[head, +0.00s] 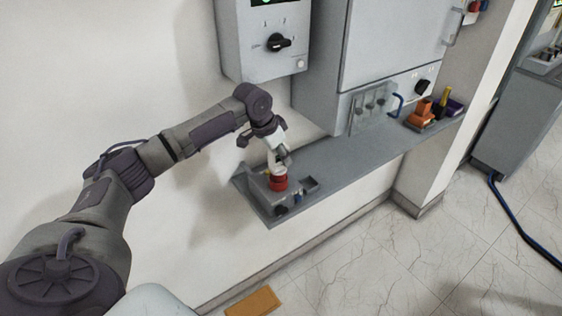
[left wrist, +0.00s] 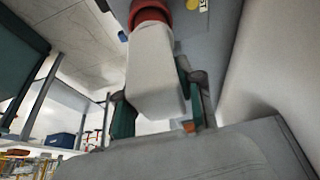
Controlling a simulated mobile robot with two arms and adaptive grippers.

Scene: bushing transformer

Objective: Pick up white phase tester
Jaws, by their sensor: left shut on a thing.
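The white phase tester (left wrist: 157,72) is a pale block held between the green-padded fingers of my left gripper (left wrist: 158,105). A red round part (left wrist: 151,13) shows at its far end in the left wrist view; I cannot tell whether the two are joined. In the head view my left gripper (head: 267,149) is above the left end of the grey shelf, over a red round piece with a pale top (head: 279,180). The fingers partly hide the tester there. My right gripper is not in view.
The grey shelf (head: 345,163) runs along the wall, with a grey holder (head: 262,197) at its left end. Orange (head: 421,111) and purple (head: 455,107) items stand at its right end. A grey box with a black knob (head: 279,43) hangs above. The shelf's middle is clear.

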